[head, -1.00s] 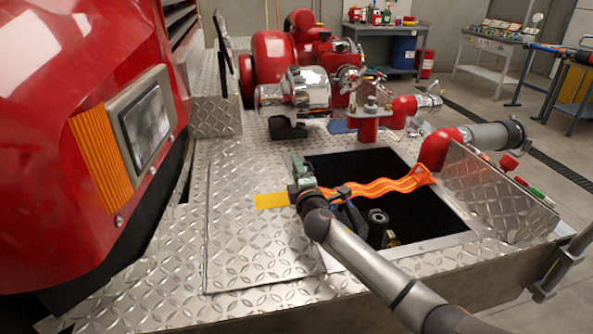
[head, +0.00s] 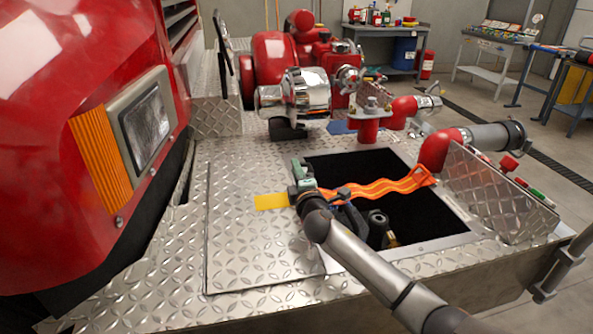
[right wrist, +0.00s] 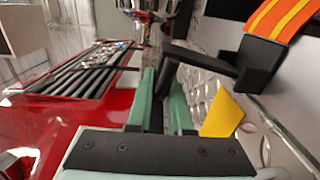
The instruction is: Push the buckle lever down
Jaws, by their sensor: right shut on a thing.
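An orange strap with yellow stripes (head: 385,188) lies across the dark opening in the deck. Its left end meets a black buckle (head: 343,193). In the right wrist view the buckle shows as a black block (right wrist: 262,65) at the strap's end (right wrist: 278,18), with a black lever (right wrist: 205,60) reaching left from it. My right gripper (head: 302,172), with green fingers, is at the opening's left edge. In the right wrist view its fingers (right wrist: 164,100) are shut on the lever's far end. A yellow strap end (head: 270,201) lies on the deck beside the gripper. My left gripper is out of view.
The diamond-plate deck (head: 250,245) is clear left of and in front of the opening. A red truck body (head: 60,150) stands at left. Red and chrome pump parts (head: 300,92) stand behind. A slanted metal panel (head: 497,195) borders the opening at right.

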